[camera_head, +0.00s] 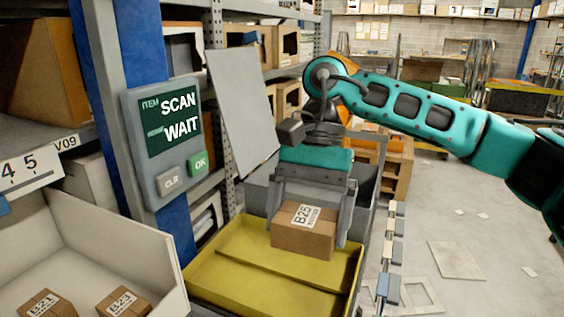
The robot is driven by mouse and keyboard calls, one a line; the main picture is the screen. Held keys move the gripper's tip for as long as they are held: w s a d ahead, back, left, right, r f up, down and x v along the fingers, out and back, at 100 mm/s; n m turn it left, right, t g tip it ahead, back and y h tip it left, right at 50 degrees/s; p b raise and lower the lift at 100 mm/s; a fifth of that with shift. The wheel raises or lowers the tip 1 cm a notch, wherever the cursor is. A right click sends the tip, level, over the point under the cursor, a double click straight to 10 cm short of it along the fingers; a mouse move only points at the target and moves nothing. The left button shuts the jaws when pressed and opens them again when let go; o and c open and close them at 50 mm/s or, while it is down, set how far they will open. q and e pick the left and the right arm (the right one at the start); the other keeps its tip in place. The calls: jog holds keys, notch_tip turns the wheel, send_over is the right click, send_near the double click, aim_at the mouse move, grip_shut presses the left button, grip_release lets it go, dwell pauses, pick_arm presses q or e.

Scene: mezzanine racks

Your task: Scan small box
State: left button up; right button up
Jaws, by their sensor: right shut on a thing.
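A small brown box with a white label reading B25 (304,231) is between the fingers of my right gripper (308,222). The gripper points down and is shut on the box. The box is over or in a yellow tray (215,277); I cannot tell whether it touches the tray floor. A grey scanner panel (168,142) on the blue post has a green screen reading SCAN and WAIT, with CLR and OK buttons below. My left gripper is not in view.
A white bin (95,232) at lower left holds two small boxes, B21 (48,304) and B23 (124,301). A tilted grey plate (240,112) stands between the panel and my right arm. Shelves with cartons fill the left and back. Open floor lies at right, with scattered papers.

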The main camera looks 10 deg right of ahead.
jog(key=s+a+r+m+t+y+b, duration=0.1)
jog(key=s+a+r+m, duration=0.15)
jog(key=r, duration=0.35)
jog(key=s+a+r+m+t+b, duration=0.1)
jog(key=s+a+r+m, duration=0.1)
jog(key=r+m, duration=0.3)
jog(key=w+a+r+p, duration=0.2)
jog(key=w+a+p, duration=0.3)
jog(key=w+a, duration=0.1)
jog(key=shift+a+n+y, duration=0.3)
jog(key=shift+a+n, duration=0.15)
jog(key=shift+a, duration=0.35)
jog(key=shift+r, duration=0.1)
